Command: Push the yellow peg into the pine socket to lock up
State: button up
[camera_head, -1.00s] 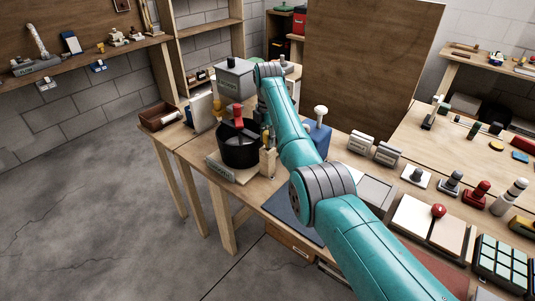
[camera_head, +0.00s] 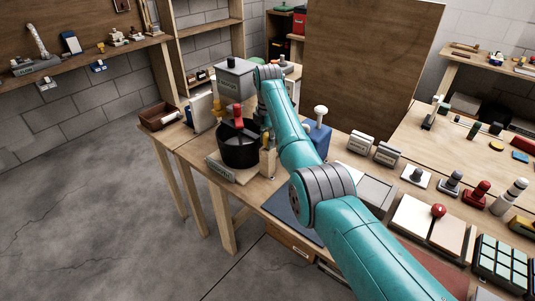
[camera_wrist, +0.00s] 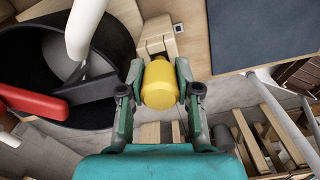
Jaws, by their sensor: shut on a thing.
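In the wrist view my gripper (camera_wrist: 158,92) has its two fingers on either side of the yellow peg (camera_wrist: 161,84), closed on it. The pine socket (camera_wrist: 157,35) is a pale wooden block just beyond the peg. The peg's far end is hidden, so I cannot tell how deep it sits. In the head view the pine socket (camera_head: 267,163) stands upright beside the black drum, with a bit of the yellow peg (camera_head: 265,140) showing above it. My gripper is mostly hidden there by my arm.
The black drum (camera_head: 238,154) with a red handle (camera_head: 238,117) stands close left of the socket. A blue box (camera_head: 318,139) with a white knob is behind my arm. A dark mat (camera_wrist: 265,38) lies right of the socket in the wrist view. Floor space is clear at left.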

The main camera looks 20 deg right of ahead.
jog(key=shift+f, duration=0.75)
dwell(0.8)
jog(key=o, duration=1.1)
jog(key=shift+o, duration=0.2)
notch_tip(320, 180, up, 12)
jog(key=shift+s+f, duration=0.1)
